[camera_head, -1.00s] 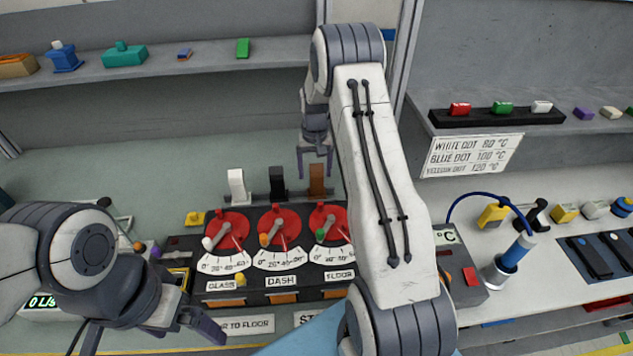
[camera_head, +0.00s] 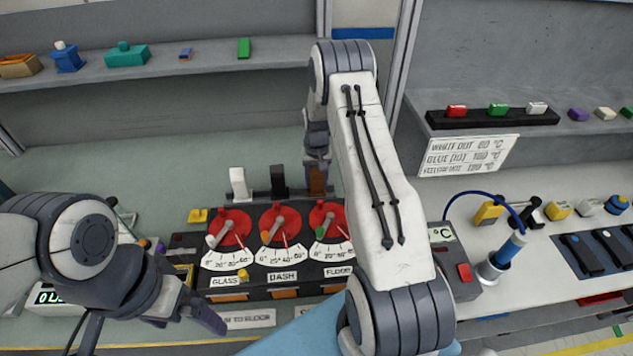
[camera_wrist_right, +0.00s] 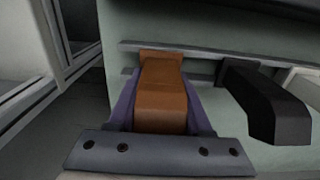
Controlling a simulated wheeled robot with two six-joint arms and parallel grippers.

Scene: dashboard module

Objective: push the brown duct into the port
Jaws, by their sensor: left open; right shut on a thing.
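The brown duct (camera_head: 317,180) stands at the right end of a row behind the dial module, beside a black duct (camera_head: 278,180) and a white duct (camera_head: 238,184). My right gripper (camera_head: 317,158) is shut on the brown duct. In the right wrist view the brown duct (camera_wrist_right: 163,95) lies between the two purple fingers, its far end against a grey rail (camera_wrist_right: 205,53). Whether it is seated in its port cannot be told. My left gripper (camera_head: 185,322) is open and empty at the front left of the module.
The module (camera_head: 345,277) has three red dials, labelled GLASS, DASH and FLOOR. A blue probe (camera_head: 508,252) stands in a metal cup at right, with a cable. Shelves with small coloured parts run along the back.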

